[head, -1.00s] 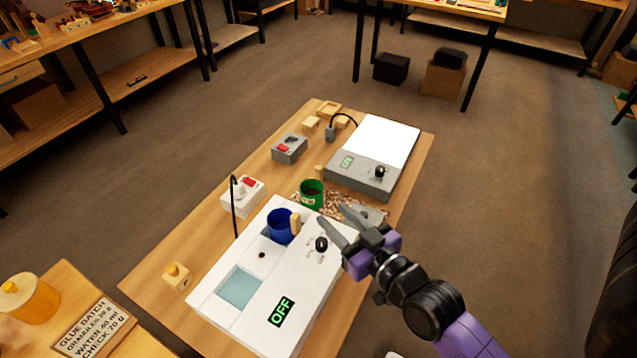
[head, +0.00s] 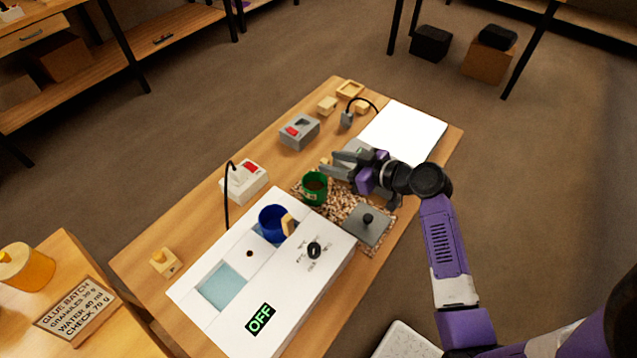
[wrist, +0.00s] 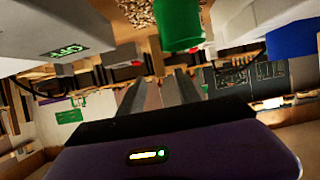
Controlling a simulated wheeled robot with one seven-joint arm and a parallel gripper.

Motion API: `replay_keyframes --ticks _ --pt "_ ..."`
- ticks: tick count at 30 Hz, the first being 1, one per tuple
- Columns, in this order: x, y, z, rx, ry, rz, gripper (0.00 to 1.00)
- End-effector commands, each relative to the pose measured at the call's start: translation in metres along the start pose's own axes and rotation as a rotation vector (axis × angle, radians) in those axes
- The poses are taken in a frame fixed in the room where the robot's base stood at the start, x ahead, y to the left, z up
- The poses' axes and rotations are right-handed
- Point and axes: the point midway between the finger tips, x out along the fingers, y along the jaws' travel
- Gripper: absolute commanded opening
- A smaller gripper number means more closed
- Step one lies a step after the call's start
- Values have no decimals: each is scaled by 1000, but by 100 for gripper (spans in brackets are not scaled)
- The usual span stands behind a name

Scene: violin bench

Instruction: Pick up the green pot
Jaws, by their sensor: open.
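The green pot (head: 315,188) stands upright on a speckled mat (head: 345,207) on the wooden bench, with dark brown contents. It also shows in the wrist view (wrist: 181,24) at the top, past the fingertips. My gripper (head: 335,164) is open and empty, just behind and to the right of the pot in the head view, apart from it. Its fingers (wrist: 160,88) point forward in the wrist view with nothing between them.
A white unit (head: 225,315) reading OFF holds a blue pot (head: 272,222) in front of the green pot. A grey lid (head: 368,226) lies on the mat. A white-topped device (head: 410,130) stands behind my gripper. Switch boxes (head: 299,131) and (head: 244,181) stand to the left.

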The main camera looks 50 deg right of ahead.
Motion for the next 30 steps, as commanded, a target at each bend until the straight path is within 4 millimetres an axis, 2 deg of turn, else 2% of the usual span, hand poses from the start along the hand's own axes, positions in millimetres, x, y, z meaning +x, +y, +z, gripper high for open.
replay_keyframes --ticks 16,26,30 --pt "61 -2 8 2 -1 0 40" --pt "68 -2 10 1 -2 2 40" --pt "68 -2 10 1 -2 2 15"
